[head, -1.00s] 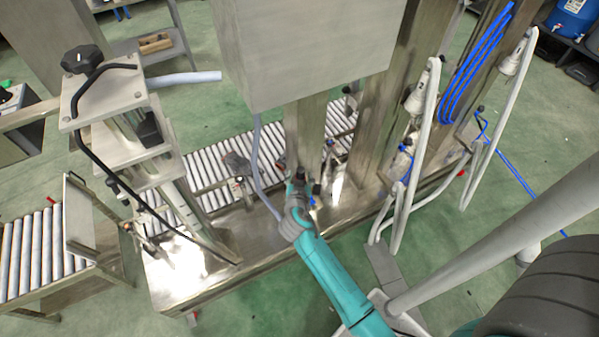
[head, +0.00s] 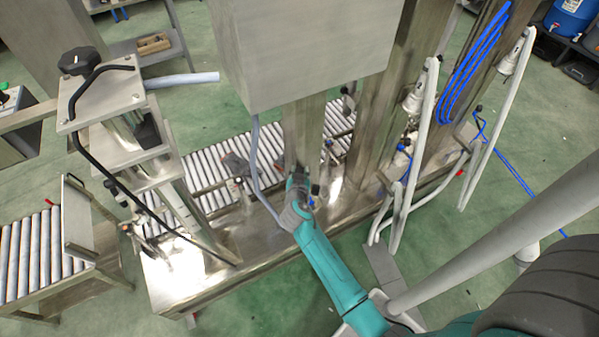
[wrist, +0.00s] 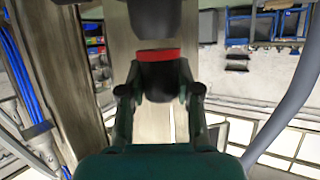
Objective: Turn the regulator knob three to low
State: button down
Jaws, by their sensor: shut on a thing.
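A dark regulator knob (wrist: 158,80) with a red ring above it sits in the middle of the wrist view. My gripper (wrist: 160,93) has one finger on each side of this knob and is shut on it. In the head view my gripper (head: 299,179) is at the foot of a steel column (head: 303,130), where my wrist hides most of the knob. I cannot read a number or setting on it. A small dark knob (head: 315,190) shows just right of my gripper.
A large steel box (head: 305,50) hangs above my gripper. A grey hose (head: 256,165) runs down left of it. A roller conveyor (head: 215,160) lies behind. White hoses (head: 425,135) and blue tubing (head: 475,65) are at the right.

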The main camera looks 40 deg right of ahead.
jog(key=shift+n, duration=0.3)
jog(key=shift+f+n+t+y, duration=0.1)
jog(key=shift+n+t+y, duration=0.4)
jog(key=shift+t+y, duration=0.15)
jog(key=shift+n+t+y, duration=0.35)
jog(key=shift+n+y, duration=0.15)
jog(key=shift+y, duration=0.05)
jog(key=c, duration=0.8)
grip_release()
jog(key=v, duration=1.2)
jog(key=shift+s, duration=0.1)
